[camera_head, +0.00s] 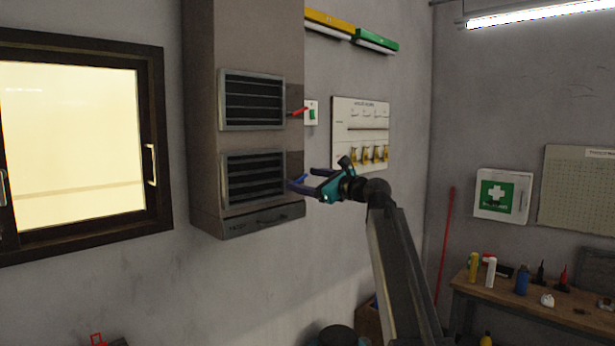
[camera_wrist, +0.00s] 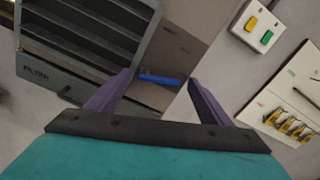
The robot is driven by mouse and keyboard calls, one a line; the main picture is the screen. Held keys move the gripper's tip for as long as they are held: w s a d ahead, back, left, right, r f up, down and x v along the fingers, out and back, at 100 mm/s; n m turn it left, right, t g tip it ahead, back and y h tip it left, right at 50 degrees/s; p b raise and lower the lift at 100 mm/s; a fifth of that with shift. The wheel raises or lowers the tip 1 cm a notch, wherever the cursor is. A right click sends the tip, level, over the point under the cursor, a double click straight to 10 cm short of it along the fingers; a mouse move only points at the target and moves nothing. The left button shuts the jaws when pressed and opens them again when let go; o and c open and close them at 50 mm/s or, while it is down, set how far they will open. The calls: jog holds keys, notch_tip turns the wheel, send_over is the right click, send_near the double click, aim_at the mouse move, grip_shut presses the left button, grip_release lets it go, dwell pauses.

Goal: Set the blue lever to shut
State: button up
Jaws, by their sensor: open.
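The blue lever (camera_wrist: 160,79) shows in the wrist view as a short blue bar on the side of the grey cabinet, between my gripper's fingers and beyond them. In the head view the blue lever (camera_head: 299,179) is small, beside the lower vent, and partly covered by my gripper. My gripper (camera_head: 303,180) is open, with its fingers close to the lever; it also shows in the wrist view (camera_wrist: 160,85). I cannot tell whether a finger touches the lever.
The cabinet (camera_head: 203,120) has two louvred vents and a red lever (camera_head: 298,112) higher on its side. A switch box (camera_head: 311,112) and a key board (camera_head: 360,130) hang on the wall to the right. A workbench (camera_head: 500,303) stands at the far right.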

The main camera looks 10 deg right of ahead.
jog(key=shift+w+a, duration=0.4)
jog(key=shift+w, duration=0.1)
